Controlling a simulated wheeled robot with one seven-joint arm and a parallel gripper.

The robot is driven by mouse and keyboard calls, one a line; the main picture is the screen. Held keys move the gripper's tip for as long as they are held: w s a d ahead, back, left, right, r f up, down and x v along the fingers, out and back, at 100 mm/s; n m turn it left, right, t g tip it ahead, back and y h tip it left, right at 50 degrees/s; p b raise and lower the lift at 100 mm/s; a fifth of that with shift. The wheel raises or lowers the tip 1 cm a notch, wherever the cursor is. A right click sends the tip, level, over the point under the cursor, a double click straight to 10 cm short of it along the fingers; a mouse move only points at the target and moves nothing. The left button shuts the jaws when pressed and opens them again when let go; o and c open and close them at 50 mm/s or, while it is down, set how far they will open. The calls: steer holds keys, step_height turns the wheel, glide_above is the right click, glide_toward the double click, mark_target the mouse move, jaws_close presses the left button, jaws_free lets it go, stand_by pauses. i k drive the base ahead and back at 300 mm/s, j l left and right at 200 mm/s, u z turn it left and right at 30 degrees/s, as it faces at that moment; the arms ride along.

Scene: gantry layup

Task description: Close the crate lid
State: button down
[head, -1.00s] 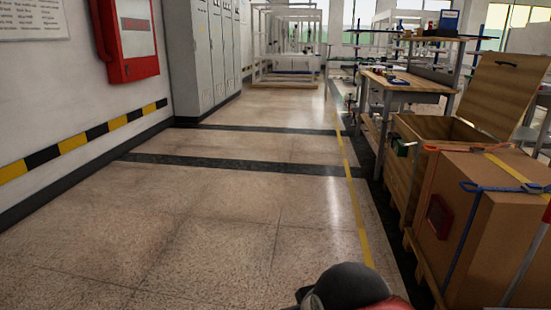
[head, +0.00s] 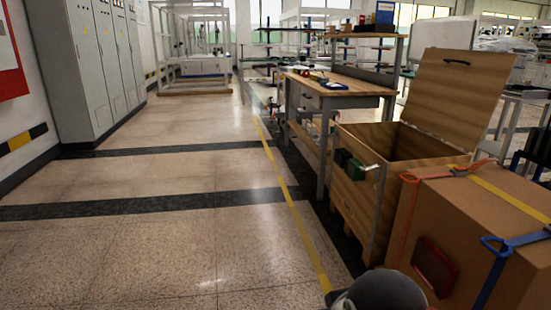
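The wooden crate (head: 363,210) stands on the right side of the aisle, between the workbench and a strapped cardboard box. Its lid (head: 458,95) is open, tilted up and leaning back away from the aisle, with a dark handle (head: 457,63) near its top edge. The crate's inside is partly visible and looks empty as far as it shows. A green and a dark block-like fitting (head: 352,165) are on the crate's aisle-facing side. A dark rounded part of my arm shows at the bottom edge. My gripper is not in view.
A cardboard box (head: 468,225) with orange, yellow and blue straps stands in front of the crate. A workbench (head: 340,88) with small items is beyond it. Grey cabinets (head: 98,65) line the left wall. The tiled aisle floor (head: 150,240) is clear.

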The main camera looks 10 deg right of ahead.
mark_target(453, 95)
steer(key=i, duration=0.95)
steer(key=i+z, duration=0.15)
steer(key=i, duration=0.8)
steer(key=i+z, duration=0.6)
steer(key=z, duration=0.2)
steer(key=i+j+z, duration=0.2)
steer(key=z, duration=0.2)
steer(key=i, duration=0.1)
